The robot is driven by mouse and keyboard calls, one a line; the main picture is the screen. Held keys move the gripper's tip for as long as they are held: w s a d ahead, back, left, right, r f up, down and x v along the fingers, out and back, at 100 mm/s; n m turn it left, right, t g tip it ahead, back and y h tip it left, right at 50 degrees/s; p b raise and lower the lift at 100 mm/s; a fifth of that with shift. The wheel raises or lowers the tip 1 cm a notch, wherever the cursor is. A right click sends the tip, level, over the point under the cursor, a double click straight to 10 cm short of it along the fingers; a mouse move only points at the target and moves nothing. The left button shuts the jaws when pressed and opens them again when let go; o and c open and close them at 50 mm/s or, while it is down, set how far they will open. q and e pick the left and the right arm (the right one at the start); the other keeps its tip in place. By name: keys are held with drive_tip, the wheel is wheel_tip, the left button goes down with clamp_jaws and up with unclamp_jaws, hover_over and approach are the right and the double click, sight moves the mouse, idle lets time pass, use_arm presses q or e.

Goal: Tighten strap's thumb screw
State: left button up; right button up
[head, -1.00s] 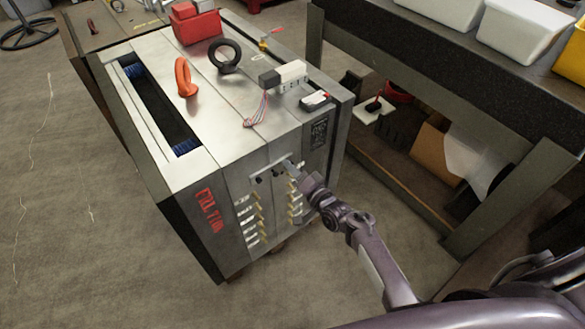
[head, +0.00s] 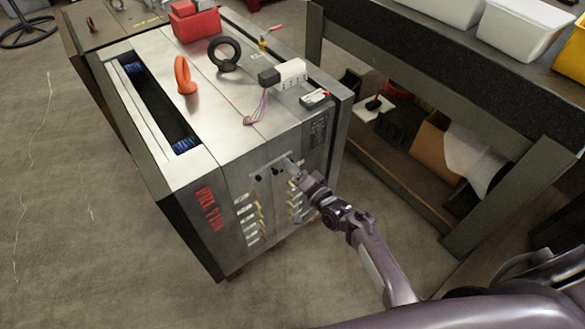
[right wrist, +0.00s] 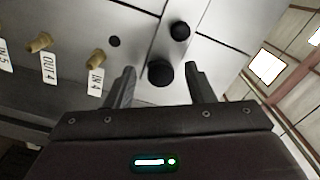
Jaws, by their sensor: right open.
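The grey steel mould base (head: 258,186) stands on the floor with printed red letters on its near face. The strap (head: 268,163) is a metal bar high on that face, with small dark knobs near it. In the right wrist view, a larger black thumb screw (right wrist: 160,72) and a smaller black knob (right wrist: 180,30) sit on the metal. My right gripper (head: 291,166) is at the face beside the strap. In the right wrist view its open fingers (right wrist: 160,84) lie either side of the larger knob, with gaps; contact is not visible. My left gripper is out of view.
Brass fittings with white labels (head: 250,222) line the face below the strap; labelled ones (right wrist: 96,60) are left of the fingers. A bench (head: 440,85) stands right.

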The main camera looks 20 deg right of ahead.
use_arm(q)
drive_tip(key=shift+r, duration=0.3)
use_arm(e)
drive_tip(key=v, duration=0.7)
drive_tip(key=shift+s, duration=0.3)
drive_tip(key=shift+d, duration=0.1)
drive_tip(key=s+a+f+n+g+h+p, duration=0.15)
drive_tip(key=s+f+g, duration=0.25)
drive_tip(key=s+f, duration=0.5)
drive_tip(key=s+a+f+n+g+h, duration=0.1)
drive_tip(key=s+f+n+g, duration=0.3)
drive_tip(key=f, duration=0.9)
use_arm(q)
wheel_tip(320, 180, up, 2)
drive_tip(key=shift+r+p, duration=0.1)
drive_tip(key=shift+p, duration=0.45)
use_arm(e)
drive_tip(key=s+d+f+n+g+h, duration=0.1)
drive_tip(key=s+f, duration=0.3)
drive_tip(key=s, duration=0.5)
drive_tip(key=s+d+f+n+g+h, duration=0.1)
drive_tip(key=s+d+f+n+g, duration=0.1)
drive_tip(key=s, duration=0.8)
drive_tip(key=s+d+f+n+g+h, duration=0.1)
drive_tip(key=s+f+g, duration=0.4)
drive_tip(key=s, duration=0.5)
drive_tip(key=shift+s+d+f+n+h, duration=0.15)
drive_tip(key=shift+d+f+n+h, duration=0.2)
drive_tip(key=shift+d+f+n, duration=0.55)
